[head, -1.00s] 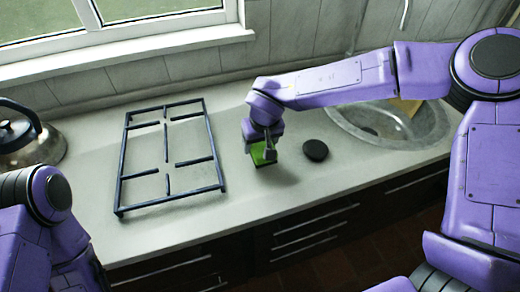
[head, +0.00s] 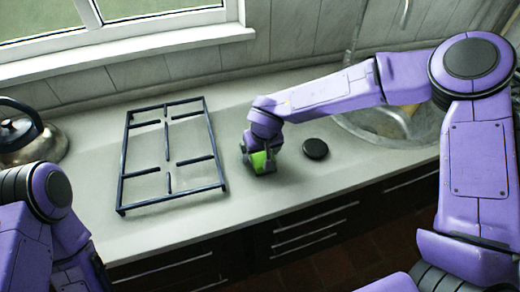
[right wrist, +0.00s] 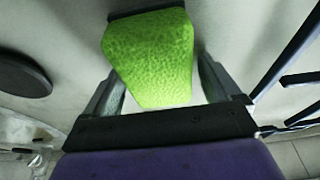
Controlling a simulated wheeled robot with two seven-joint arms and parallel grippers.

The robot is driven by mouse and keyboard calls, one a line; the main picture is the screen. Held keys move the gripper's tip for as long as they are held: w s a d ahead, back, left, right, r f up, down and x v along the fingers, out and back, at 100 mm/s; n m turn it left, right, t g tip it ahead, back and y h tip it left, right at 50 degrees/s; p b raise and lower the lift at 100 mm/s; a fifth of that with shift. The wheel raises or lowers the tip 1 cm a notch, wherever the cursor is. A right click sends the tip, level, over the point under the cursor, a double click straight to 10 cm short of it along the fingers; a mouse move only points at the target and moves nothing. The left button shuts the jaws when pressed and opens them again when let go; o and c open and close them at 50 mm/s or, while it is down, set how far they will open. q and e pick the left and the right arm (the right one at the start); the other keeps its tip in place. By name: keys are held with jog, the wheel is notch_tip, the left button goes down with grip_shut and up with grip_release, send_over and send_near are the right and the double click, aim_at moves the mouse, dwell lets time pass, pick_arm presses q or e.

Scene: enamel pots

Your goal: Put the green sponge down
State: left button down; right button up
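The green sponge (head: 262,162) is at my right gripper (head: 260,154), over the counter between the black grate and the black disc. In the right wrist view the sponge (right wrist: 150,58) sits between the two fingers of the right gripper (right wrist: 158,80), which close in on its sides. Its bright green face shows, with a dark strip at its far edge. I cannot tell whether its underside touches the counter (head: 220,215). My left gripper is out of view; only part of the left arm shows at the lower left.
A black grate (head: 168,148) lies left of the sponge, and a black round disc (head: 315,149) lies close on its right. A sink (head: 400,125) is at the right, partly behind my right arm. A kettle (head: 30,140) stands far left. Counter in front of the sponge is clear.

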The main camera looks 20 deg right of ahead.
aim_at(264, 158)
jog(key=shift+r, duration=0.15)
jog(key=v, duration=1.3)
jog(key=shift+w, duration=0.2)
